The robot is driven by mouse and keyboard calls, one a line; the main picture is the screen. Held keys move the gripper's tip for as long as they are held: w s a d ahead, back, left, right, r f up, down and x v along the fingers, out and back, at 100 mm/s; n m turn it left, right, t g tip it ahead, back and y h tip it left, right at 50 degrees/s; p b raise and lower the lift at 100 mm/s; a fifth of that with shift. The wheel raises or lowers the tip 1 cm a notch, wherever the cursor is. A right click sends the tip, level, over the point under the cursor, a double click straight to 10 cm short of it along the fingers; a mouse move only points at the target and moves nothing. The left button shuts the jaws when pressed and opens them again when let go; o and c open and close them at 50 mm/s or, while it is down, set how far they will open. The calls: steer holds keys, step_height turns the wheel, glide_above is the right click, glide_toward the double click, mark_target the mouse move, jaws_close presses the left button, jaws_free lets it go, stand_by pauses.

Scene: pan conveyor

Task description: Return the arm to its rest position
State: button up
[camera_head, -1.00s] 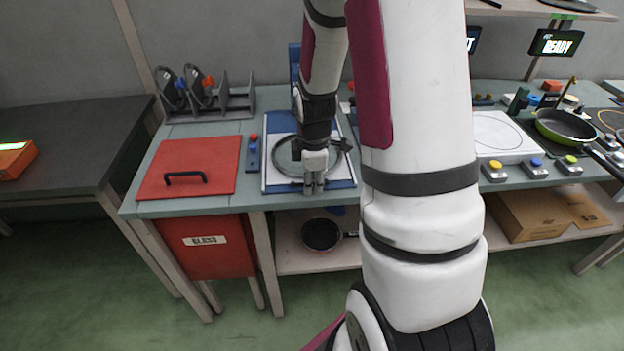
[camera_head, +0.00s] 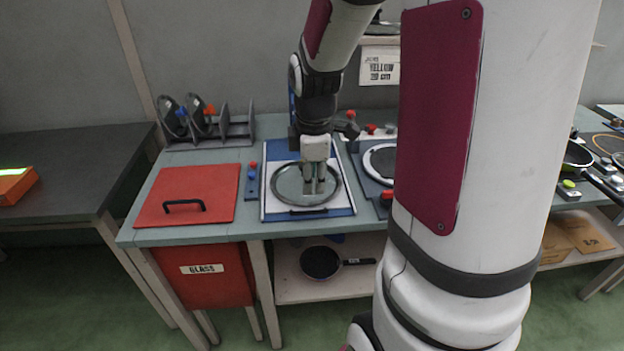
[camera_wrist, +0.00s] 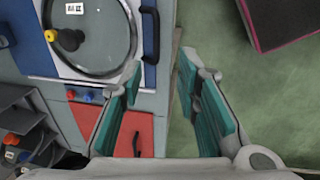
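My gripper (camera_head: 314,182) hangs from my arm in front of the round glass lid (camera_head: 290,186) on the blue and white station, as the head view shows it. In the wrist view my gripper (camera_wrist: 165,95) has its two teal-padded fingers spread wide with nothing between them. Below them show the bench's front edge and green floor. My arm's large white link hides much of the right side of the head view.
A red lidded bin marked GLASS (camera_head: 205,270) stands at the left of the bench. A rack with lids (camera_head: 205,125) is behind it. A dark pan (camera_head: 320,262) lies on the shelf below. A dark table (camera_head: 75,140) stands at far left.

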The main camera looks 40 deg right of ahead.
stand_by(0.4)
steer(key=s+a+r+m+t+y+p, duration=0.1)
steer(key=s+a+r+m+t+p, duration=0.1)
steer(key=s+a+r+m, duration=0.9)
steer(key=s+a+r, duration=0.4)
steer(key=s+a, duration=0.1)
steer(key=s, duration=0.2)
steer(key=shift+a+r+t, duration=0.15)
steer(key=shift+a+t, duration=0.15)
steer(key=shift+d, duration=0.1)
